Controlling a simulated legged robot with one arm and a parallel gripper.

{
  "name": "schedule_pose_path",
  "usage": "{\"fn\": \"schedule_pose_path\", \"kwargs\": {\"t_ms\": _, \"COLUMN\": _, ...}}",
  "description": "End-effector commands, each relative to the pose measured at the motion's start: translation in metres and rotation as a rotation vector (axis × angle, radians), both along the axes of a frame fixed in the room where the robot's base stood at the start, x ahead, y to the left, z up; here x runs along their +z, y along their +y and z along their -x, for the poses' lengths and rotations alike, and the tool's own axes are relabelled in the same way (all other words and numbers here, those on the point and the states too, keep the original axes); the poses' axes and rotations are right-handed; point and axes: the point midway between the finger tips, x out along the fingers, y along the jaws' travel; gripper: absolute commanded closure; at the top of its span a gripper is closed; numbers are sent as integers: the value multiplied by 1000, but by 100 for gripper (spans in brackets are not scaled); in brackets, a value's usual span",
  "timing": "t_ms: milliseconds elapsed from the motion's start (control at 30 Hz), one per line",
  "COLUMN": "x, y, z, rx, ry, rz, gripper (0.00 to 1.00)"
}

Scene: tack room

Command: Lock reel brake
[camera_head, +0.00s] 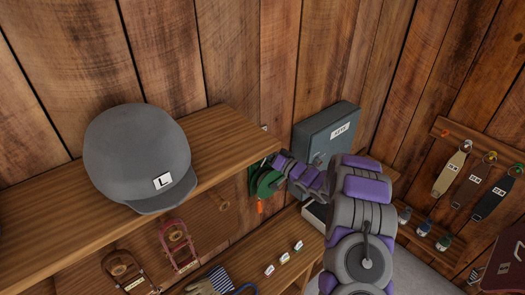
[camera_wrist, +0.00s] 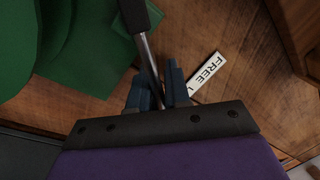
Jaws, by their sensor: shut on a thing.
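The green reel (camera_head: 268,184) is mounted at the wooden wall under the shelf's right end in the head view. Its green parts (camera_wrist: 85,50) fill the upper left of the wrist view. A metal lever (camera_wrist: 147,58) with a black end runs down between the blue fingers of my gripper (camera_wrist: 159,88). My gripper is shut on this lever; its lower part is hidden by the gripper. A white label reading "FREE" (camera_wrist: 207,72) sits just right of the fingers, partly covered. In the head view my gripper (camera_head: 279,165) reaches the reel's right side, with its fingertips hard to make out.
A wooden shelf (camera_head: 60,225) with a grey helmet (camera_head: 137,150) overhangs at left. A grey key box (camera_head: 325,135) is behind my arm. Gloves (camera_head: 213,282) and small tags (camera_head: 284,258) lie on the bench below. Hanging straps (camera_head: 470,186) are at right.

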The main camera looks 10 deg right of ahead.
Motion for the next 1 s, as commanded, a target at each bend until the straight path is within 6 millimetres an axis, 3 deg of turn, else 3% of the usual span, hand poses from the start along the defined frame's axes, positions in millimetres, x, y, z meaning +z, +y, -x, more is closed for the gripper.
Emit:
{"fn": "schedule_pose_path", "kwargs": {"t_ms": 67, "x": 9, "y": -6, "z": -3, "rx": -14, "ry": -17, "rz": -4, "gripper": 100}}
{"fn": "schedule_pose_path", "kwargs": {"t_ms": 100, "x": 9, "y": -7, "z": -3, "rx": -14, "ry": -17, "rz": -3, "gripper": 81}}
{"fn": "schedule_pose_path", "kwargs": {"t_ms": 267, "x": 8, "y": -7, "z": -3, "rx": -13, "ry": -14, "rz": -3, "gripper": 66}}
{"fn": "schedule_pose_path", "kwargs": {"t_ms": 1000, "x": 1, "y": 0, "z": 0, "rx": -6, "ry": -2, "rz": 0, "gripper": 65}}
